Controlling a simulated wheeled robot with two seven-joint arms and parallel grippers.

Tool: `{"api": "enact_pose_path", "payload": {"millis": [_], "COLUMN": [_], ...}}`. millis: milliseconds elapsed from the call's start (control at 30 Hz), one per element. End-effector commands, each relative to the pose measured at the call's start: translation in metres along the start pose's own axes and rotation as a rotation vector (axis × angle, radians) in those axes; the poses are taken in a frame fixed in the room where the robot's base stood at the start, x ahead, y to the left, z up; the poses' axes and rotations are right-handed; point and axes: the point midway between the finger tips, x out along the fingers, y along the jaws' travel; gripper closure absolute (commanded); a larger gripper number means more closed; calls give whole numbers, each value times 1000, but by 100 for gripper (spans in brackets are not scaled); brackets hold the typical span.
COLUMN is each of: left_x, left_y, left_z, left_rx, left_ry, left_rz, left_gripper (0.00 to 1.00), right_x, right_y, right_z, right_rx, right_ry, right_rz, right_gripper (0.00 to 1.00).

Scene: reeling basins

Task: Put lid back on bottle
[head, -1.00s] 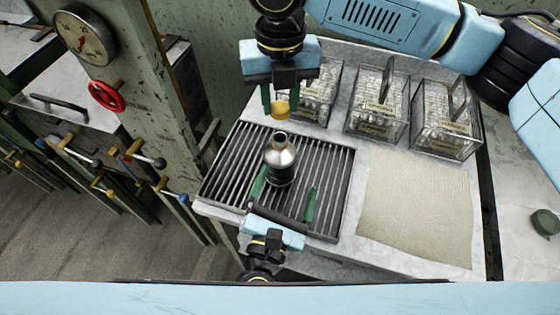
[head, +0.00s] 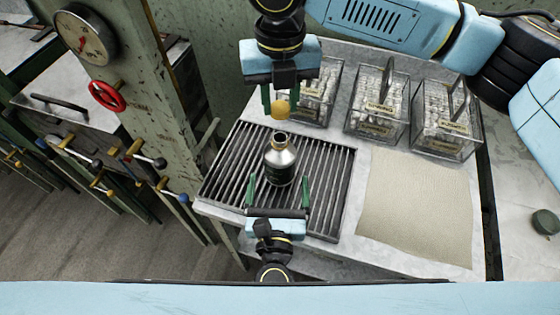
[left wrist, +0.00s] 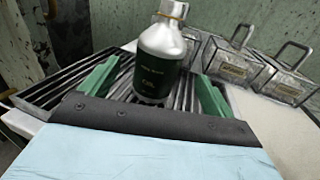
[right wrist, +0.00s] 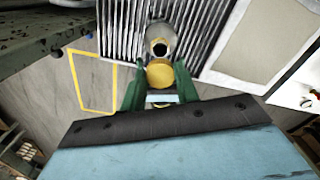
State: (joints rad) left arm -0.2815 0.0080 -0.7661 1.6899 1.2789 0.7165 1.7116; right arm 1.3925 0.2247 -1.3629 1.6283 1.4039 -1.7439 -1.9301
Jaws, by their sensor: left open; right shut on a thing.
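The silver bottle (head: 280,163) with a dark label stands upright on the slatted metal rack, its mouth uncovered. It also shows in the left wrist view (left wrist: 160,62) and, from above with its dark open mouth, in the right wrist view (right wrist: 160,40). My right gripper (head: 281,106) is shut on the yellow lid (head: 281,108), which it holds above and behind the bottle, apart from it. The lid also shows in the right wrist view (right wrist: 160,75). My left gripper (head: 277,192) is open and empty, in front of the bottle, its green fingers apart and clear of it.
The slatted rack (head: 330,190) lies at the table's left. Several clear boxes with handles, one of them here (head: 375,105), stand along the back. A beige cloth (head: 418,205) covers the table's right part. A gauge post (head: 150,110) rises at the left.

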Motion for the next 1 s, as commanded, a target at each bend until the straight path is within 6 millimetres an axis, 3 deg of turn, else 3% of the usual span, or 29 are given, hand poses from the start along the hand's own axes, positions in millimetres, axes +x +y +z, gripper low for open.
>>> {"api": "enact_pose_path", "payload": {"millis": [200,433,633,933,1000], "left_x": [45,79,91,92,92], "left_y": [0,0,0,0,0], "left_z": [1,1,0,0,0], "left_rx": [2,2,1,1,1], "left_ry": [-4,-2,-1,0,0], "left_rz": [1,0,0,0,0], "left_gripper": [12,12,12,12,21], "right_x": [0,0,0,0,0], "right_y": [0,0,0,0,0], "right_z": [0,0,0,0,0], "right_rx": [0,0,0,0,0], "right_ry": [0,0,0,0,0], "right_rz": [0,0,0,0,0], "right_gripper": [90,90,90,90,90]}}
